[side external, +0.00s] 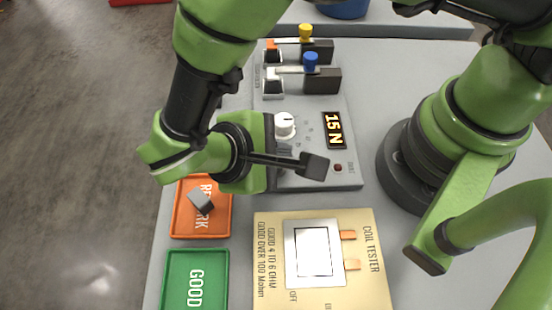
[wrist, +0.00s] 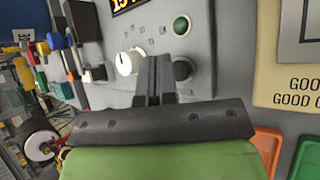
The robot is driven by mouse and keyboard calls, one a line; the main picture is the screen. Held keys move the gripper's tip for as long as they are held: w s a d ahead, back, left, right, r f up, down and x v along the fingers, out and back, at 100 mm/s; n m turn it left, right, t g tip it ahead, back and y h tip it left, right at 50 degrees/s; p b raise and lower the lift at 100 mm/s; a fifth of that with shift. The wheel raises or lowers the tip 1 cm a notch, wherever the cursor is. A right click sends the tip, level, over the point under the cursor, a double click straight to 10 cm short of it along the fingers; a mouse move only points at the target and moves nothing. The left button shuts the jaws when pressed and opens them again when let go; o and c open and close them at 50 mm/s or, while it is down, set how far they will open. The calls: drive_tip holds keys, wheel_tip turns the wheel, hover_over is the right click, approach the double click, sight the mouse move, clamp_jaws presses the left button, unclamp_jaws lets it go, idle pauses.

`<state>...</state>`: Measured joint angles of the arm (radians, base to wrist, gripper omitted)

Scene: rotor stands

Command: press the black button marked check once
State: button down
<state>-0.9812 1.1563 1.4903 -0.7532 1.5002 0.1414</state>
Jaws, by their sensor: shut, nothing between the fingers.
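The black button (wrist: 183,68) shows as a dark round cap on the grey panel in the wrist view, just right of my fingertips and partly covered by them. Its marking cannot be read. In the side view it is hidden behind my gripper and wrist parts. My gripper (wrist: 153,62) is shut and empty, its two dark fingers together and pointing at the panel between the white knob and the black button. In the side view my gripper (side external: 285,152) is low over the panel's near end. Whether the fingertips touch the panel cannot be told.
The white knob (wrist: 129,62) is left of my fingers; a green round part (wrist: 181,25) is above the button. The panel display (side external: 333,130) reads 15 N. A coil tester (side external: 375,285), an orange REWORK tray (side external: 229,215) and a green GOOD tray (side external: 225,275) are nearby.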

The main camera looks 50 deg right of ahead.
drive_tip(key=shift+f, duration=0.15)
idle(0.7)
drive_tip(key=shift+f, duration=0.3)
drive_tip(key=shift+f, duration=0.4)
idle(0.5)
idle(0.4)
drive_tip(key=shift+r, duration=0.85)
drive_tip(key=shift+r, duration=2.5)
